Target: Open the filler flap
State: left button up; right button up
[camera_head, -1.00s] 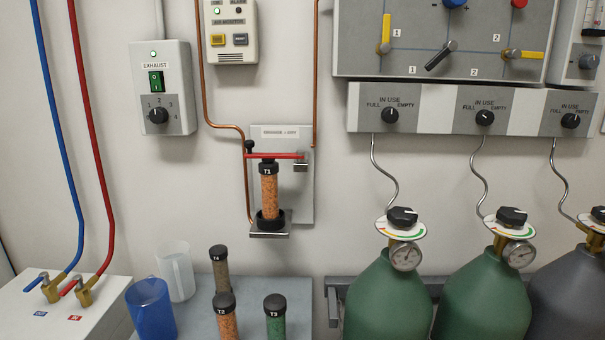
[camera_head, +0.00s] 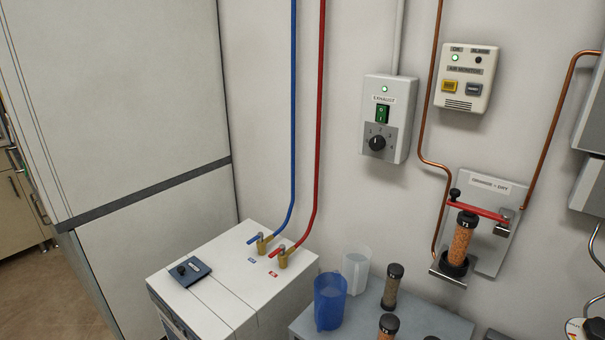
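A white box-shaped unit (camera_head: 225,290) stands on the floor at the lower middle. On its top, near the left, lies a small dark blue-grey square plate with a black knob (camera_head: 188,271). It looks like the filler flap and appears flat and shut against the top. Behind it on the same top are a brass valve with a blue handle (camera_head: 262,244) and one with a red handle (camera_head: 282,258). Neither of my grippers is in view.
A blue jug (camera_head: 329,301) and a clear jug (camera_head: 356,270) stand on a grey bench (camera_head: 449,324) right of the unit, beside several capped tubes. Blue and red pipes rise from the valves. A tall pale cabinet (camera_head: 115,110) stands at left; open floor (camera_head: 40,295) shows beyond it.

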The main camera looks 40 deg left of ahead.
aim_at(187, 274)
jog(key=u, duration=1.95)
